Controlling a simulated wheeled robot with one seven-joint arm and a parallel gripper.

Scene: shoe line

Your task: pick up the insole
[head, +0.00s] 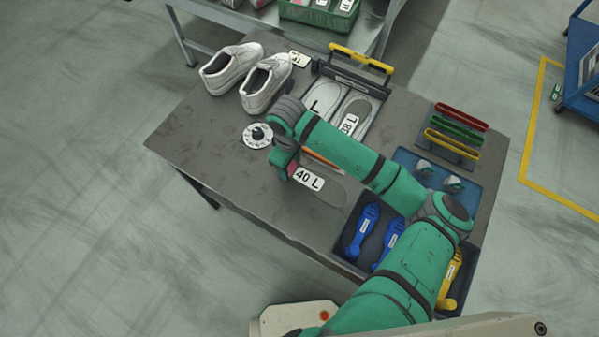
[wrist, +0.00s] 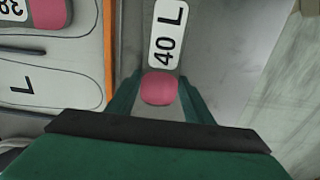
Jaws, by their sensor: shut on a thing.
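My gripper (head: 290,172) is shut on the heel end of a grey insole (head: 328,192) with a white "40 L" label. In the wrist view the insole's pink heel patch (wrist: 158,90) sits between my two fingers (wrist: 158,98), with the label beyond it. In the head view the insole reaches out to the right from my gripper, over the front part of the table. I cannot tell whether it touches the table. My arm hides some of the table behind it.
An insole tray (head: 378,92) with a yellow handle lies behind; its "L" outline is empty and another insole (head: 350,118) lies beside that. White shoes (head: 232,68), a round dial (head: 257,135), coloured strips (head: 458,130) and a bin of blue and yellow tools (head: 345,247) stand around.

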